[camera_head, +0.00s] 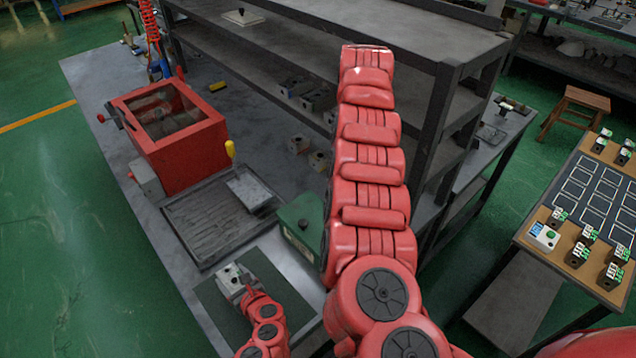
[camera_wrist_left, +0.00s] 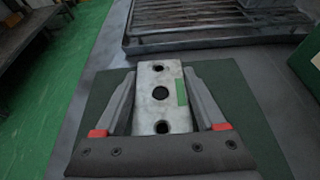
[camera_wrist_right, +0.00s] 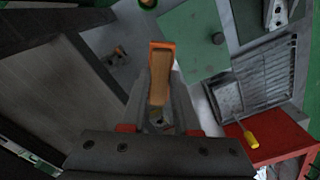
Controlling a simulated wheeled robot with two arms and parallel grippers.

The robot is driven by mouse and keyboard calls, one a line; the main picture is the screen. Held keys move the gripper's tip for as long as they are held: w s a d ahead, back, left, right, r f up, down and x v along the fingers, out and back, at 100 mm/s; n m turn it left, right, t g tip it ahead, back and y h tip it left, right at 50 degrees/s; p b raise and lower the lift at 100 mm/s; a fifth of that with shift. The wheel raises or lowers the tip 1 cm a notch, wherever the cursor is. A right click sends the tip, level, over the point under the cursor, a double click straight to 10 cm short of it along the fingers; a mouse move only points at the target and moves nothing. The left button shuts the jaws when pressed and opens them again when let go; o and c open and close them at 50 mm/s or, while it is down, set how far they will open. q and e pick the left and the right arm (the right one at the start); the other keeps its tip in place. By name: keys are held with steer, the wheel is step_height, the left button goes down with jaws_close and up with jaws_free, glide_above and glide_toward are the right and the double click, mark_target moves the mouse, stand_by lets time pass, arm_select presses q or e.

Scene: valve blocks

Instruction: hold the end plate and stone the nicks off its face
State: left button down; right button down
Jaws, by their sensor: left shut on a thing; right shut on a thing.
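The end plate (camera_wrist_left: 160,95) is a pale metal block with three dark holes and a green label on its face. In the left wrist view my left gripper (camera_wrist_left: 160,75) is shut on it, one finger along each side, over a dark green mat (camera_wrist_left: 98,112). The plate also shows small in the head view (camera_head: 230,276). The right wrist view shows my right gripper (camera_wrist_right: 162,80) shut on an orange and tan bar (camera_wrist_right: 160,72), which looks like the stone. The end plate (camera_wrist_right: 275,12) is apart from it, at the top. My right gripper is hidden in the head view.
A ribbed tray (camera_head: 205,225) lies behind the mat, with a red box (camera_head: 180,140) beyond it. A green box (camera_head: 303,228) stands right of the mat. A grey shelf rack (camera_head: 440,95) rises behind my right arm. Small metal blocks (camera_head: 298,144) sit near the rack.

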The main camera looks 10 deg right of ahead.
steer(key=s+a+f+n, duration=0.1)
steer(key=a+f, duration=0.3)
steer(key=a, duration=0.4)
steer(key=s+a+f+n, duration=0.1)
steer(key=a+f+n, duration=0.15)
steer(key=a, duration=0.65)
steer(key=s+a+f+n, duration=0.1)
steer(key=a+f, duration=0.3)
steer(key=a, duration=0.4)
steer(key=s+a+f+n, duration=0.2)
steer(key=s+a+f, duration=0.35)
steer(key=a, duration=0.35)
steer(key=shift+m, duration=0.25)
steer(key=shift+s+f, duration=0.2)
steer(key=shift+f, duration=1.25)
steer(key=shift+s+f, duration=0.15)
steer(key=shift+f, duration=1.3)
